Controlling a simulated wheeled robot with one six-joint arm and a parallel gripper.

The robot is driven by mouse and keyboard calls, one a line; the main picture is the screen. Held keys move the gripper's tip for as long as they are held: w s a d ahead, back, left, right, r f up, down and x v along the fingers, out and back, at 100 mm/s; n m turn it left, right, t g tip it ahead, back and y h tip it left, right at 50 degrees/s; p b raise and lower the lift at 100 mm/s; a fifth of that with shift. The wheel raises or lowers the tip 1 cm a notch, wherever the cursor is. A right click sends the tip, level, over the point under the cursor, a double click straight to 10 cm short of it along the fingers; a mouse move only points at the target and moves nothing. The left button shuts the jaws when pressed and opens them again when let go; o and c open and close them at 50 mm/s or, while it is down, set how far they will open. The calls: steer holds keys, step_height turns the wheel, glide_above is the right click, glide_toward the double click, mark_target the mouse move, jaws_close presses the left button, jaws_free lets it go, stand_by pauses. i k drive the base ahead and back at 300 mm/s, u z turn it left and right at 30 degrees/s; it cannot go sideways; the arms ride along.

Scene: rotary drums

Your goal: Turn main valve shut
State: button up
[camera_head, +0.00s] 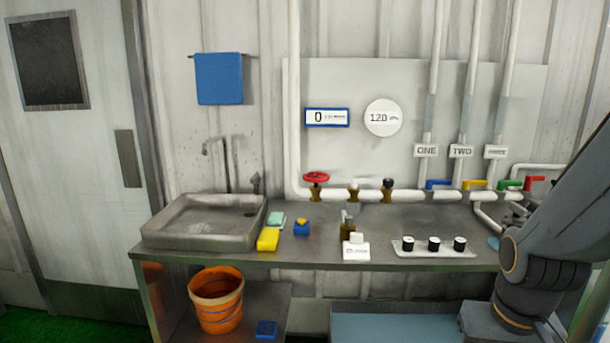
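A round red valve wheel (316,177) sits on a brass body on the white horizontal pipe, just above the bench's back edge. It looks like the main valve, but I see no label on it. Several lever valves stand to the right on the same pipe: a blue lever (438,184), a yellow lever (475,185), a green lever (510,184) and a red lever (535,182). My arm reaches up at the right edge, well away from the red wheel. My gripper is outside the picture.
A grey bench (385,220) carries a sink (205,222), a yellow sponge (268,239), a small bottle with a white label block (356,251), and a plate with three black knobs (433,254). An orange bucket (217,305) stands below. A blue-rimmed display (327,117) reads 0.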

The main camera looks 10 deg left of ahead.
mark_target(323, 177)
steer(key=u, duration=0.7)
steer(key=i, duration=0.25)
steer(key=u, duration=0.05)
